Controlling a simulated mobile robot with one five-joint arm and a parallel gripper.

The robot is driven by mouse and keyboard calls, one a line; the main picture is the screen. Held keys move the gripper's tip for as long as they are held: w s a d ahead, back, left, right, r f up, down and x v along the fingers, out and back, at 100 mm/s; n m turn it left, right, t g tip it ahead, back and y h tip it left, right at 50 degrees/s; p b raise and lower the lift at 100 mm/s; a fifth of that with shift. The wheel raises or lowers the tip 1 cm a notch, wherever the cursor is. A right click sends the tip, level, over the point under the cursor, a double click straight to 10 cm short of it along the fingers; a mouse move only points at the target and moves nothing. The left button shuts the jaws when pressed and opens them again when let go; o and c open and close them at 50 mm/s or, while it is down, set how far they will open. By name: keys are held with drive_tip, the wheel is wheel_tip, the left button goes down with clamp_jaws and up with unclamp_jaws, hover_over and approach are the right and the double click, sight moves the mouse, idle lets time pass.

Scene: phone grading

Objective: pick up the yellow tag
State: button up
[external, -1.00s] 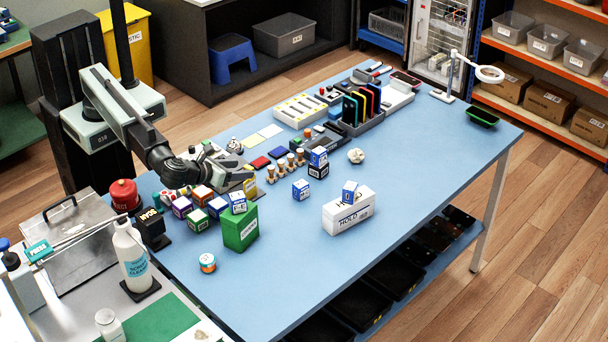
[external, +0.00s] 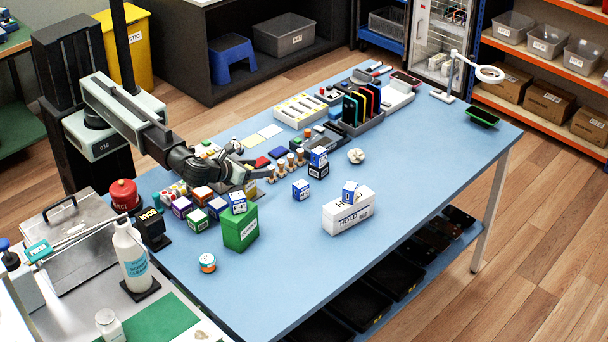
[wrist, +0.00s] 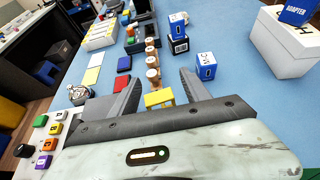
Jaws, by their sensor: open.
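The yellow tag (wrist: 158,98) shows in the wrist view as a small bright yellow block between the bases of my fingers, close to the palm. Its lower part is hidden by my gripper body. In the external view a bit of yellow (external: 250,188) shows just below my gripper, mostly covered by it. My gripper (wrist: 162,76) is open, with its two dark fingers spread on either side of the tag. In the external view my gripper (external: 262,173) is low over the blue table, beside the wooden pegs. I cannot tell whether the fingers touch the tag.
Wooden pegs (wrist: 152,62) stand in a row just beyond the fingers. A blue-and-white box (wrist: 206,66) is right of them. A red pad (wrist: 122,84) lies left of them. Several boxes (external: 200,197) and a green carton (external: 240,230) stand in front. A white HOLD box (external: 348,212) stands right.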

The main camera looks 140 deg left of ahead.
clamp_jaws()
drive_tip(key=shift+r, duration=0.1)
wheel_tip(320, 180, up, 10)
drive_tip(key=p, duration=1)
